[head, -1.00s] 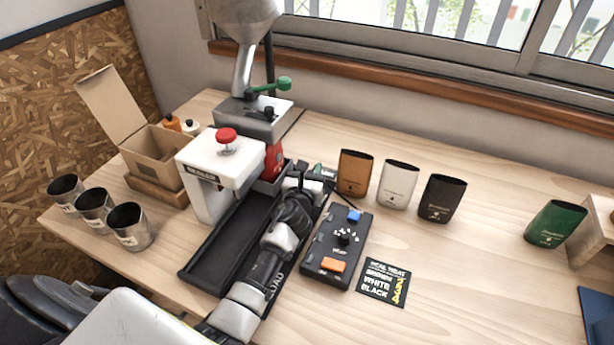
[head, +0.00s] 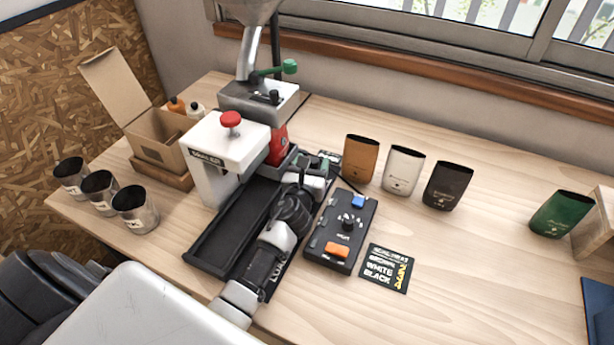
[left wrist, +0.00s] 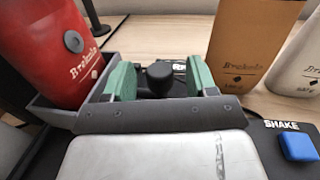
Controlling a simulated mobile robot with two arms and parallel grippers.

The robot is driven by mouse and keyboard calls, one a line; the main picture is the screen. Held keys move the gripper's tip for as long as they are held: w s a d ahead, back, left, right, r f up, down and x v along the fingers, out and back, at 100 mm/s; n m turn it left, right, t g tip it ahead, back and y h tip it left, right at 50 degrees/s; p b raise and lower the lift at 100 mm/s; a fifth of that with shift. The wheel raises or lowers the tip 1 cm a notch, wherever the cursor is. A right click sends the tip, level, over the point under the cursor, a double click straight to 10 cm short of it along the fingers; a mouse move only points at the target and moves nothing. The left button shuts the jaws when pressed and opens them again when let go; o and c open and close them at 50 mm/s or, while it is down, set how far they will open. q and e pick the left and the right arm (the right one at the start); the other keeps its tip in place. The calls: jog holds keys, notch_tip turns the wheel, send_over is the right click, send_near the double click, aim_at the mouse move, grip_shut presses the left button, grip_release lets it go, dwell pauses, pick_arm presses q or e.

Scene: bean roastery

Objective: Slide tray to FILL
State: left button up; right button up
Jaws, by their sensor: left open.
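A grey tray (left wrist: 60,113) holds an upright red pouch (left wrist: 62,45) in the left wrist view. In the head view the red pouch (head: 279,146) stands beside the white sealer, at the far end of a black track (head: 232,222). My left gripper (left wrist: 160,82) is open, with its green pads on either side of a black knob (left wrist: 160,74). Gaps show between pads and knob. In the head view the gripper (head: 314,166) is at the track's far right, its arm lying over the track. The FILL label cannot be read.
The sealer (head: 226,142) has a red button. A control box (head: 341,230) with blue and orange buttons is right of my arm. Brown (head: 361,159), white (head: 403,170), black (head: 447,186) and green (head: 561,214) pouches stand to the right. Metal cups (head: 135,209) and an open carton (head: 158,140) stand left.

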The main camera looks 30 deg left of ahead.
pick_arm(q)
jog(key=v, duration=0.6)
jog(key=shift+s, duration=0.1)
jog(key=shift+s+d, duration=0.1)
jog(key=shift+s, duration=0.25)
jog(key=shift+r, duration=0.15)
